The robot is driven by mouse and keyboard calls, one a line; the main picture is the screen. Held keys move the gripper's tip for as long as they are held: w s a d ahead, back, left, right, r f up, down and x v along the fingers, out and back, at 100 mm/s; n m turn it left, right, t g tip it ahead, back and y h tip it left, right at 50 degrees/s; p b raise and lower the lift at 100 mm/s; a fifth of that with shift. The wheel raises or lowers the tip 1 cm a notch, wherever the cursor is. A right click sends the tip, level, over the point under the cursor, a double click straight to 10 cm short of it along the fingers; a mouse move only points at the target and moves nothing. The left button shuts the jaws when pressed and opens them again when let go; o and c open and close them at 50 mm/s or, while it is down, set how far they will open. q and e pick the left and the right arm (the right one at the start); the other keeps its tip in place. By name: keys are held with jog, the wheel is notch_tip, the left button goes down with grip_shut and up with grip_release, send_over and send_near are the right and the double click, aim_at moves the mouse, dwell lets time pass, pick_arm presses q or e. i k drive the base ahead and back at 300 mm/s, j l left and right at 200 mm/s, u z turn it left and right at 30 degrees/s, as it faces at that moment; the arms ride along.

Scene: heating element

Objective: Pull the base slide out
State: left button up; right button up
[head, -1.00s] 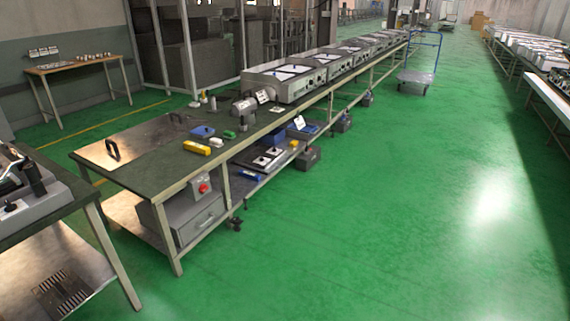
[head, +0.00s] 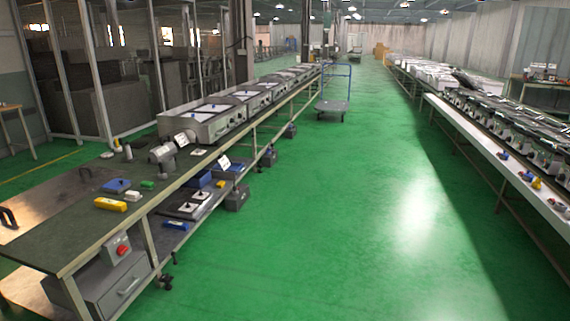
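Neither of my grippers is in view. No part is clearly recognisable as the base slide. A flat metal plate (head: 50,207) with two dark handles lies on the near end of the long workbench (head: 75,238) at the left. The near handle (head: 8,217) is at the left picture edge. A grey drawer box (head: 112,285) with a red button (head: 121,250) sits under the bench top. Its front looks shut.
A yellow block (head: 111,205), a blue part (head: 117,185) and a grey machine (head: 162,152) stand on the bench. White-topped units (head: 200,122) line it farther back. A trolley (head: 333,106) stands in the aisle. The green floor (head: 300,230) is clear; another bench (head: 470,128) runs along the right.

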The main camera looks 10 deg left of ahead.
aim_at(176, 208)
jog(key=i, duration=1.95)
jog(key=i+u, duration=0.2)
jog(key=i, duration=0.85)
jog(key=i+l+u, duration=0.2)
jog(key=i, duration=0.85)
jog(key=i+u, duration=0.25)
jog(key=i, duration=0.3)
jog(key=i+l+u, duration=0.1)
jog(key=i+u, duration=0.15)
jog(key=i, duration=0.3)
jog(key=i+l+u, duration=0.25)
jog(key=i, duration=0.3)
